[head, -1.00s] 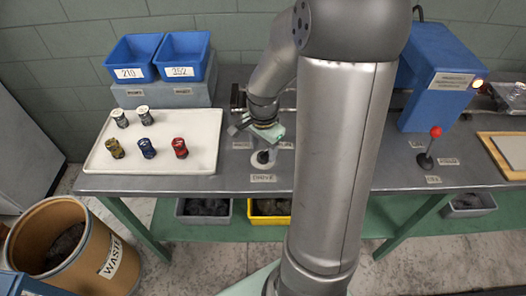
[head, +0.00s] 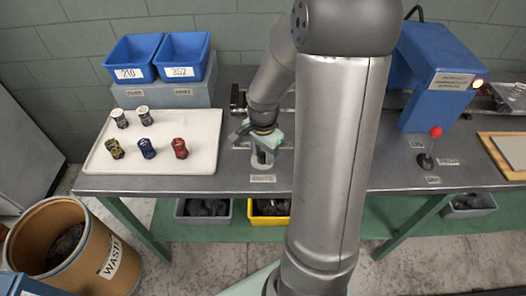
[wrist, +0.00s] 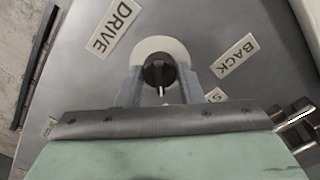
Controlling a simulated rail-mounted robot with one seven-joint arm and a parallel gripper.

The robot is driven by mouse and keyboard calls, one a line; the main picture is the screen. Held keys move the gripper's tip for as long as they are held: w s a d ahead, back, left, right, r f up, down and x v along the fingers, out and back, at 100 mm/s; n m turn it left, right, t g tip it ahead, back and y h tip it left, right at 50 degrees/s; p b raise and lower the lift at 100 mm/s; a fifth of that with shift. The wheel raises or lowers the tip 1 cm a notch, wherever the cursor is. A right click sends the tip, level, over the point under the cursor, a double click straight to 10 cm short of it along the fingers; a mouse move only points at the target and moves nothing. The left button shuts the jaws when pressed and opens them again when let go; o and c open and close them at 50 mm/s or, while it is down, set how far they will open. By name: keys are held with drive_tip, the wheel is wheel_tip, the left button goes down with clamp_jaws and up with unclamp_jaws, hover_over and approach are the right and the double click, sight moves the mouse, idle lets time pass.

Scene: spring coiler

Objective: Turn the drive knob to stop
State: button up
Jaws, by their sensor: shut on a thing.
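The drive knob (wrist: 158,70) is black with a white pointer line, set on a round pale base plate. In the wrist view its pointer line faces down the picture, towards my palm. My gripper (wrist: 158,84) has one finger on each side of the knob and is shut on it. In the head view my gripper (head: 263,158) is low over the knob's place near the table's front edge and hides most of it. The DRIVE label (wrist: 115,25) and the BACK label (wrist: 235,56) lie around the knob; a third label (wrist: 215,95) is partly hidden by my gripper.
A white tray (head: 100,163) with several coloured spools stands to the left. To the right are a blue machine (head: 432,85) and a red-knobbed lever (head: 430,148). Blue bins (head: 132,62) stand at the back left. A waste drum (head: 100,225) is on the floor.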

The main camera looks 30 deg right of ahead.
sight(263, 153)
drive_tip(key=n, duration=0.4)
drive_tip(key=shift+n, duration=2.2)
drive_tip(key=o, duration=1)
wheel_tip(263, 153, up, 18)
drive_tip(key=shift+f+p, duration=0.25)
drive_tip(key=shift+p, duration=0.05)
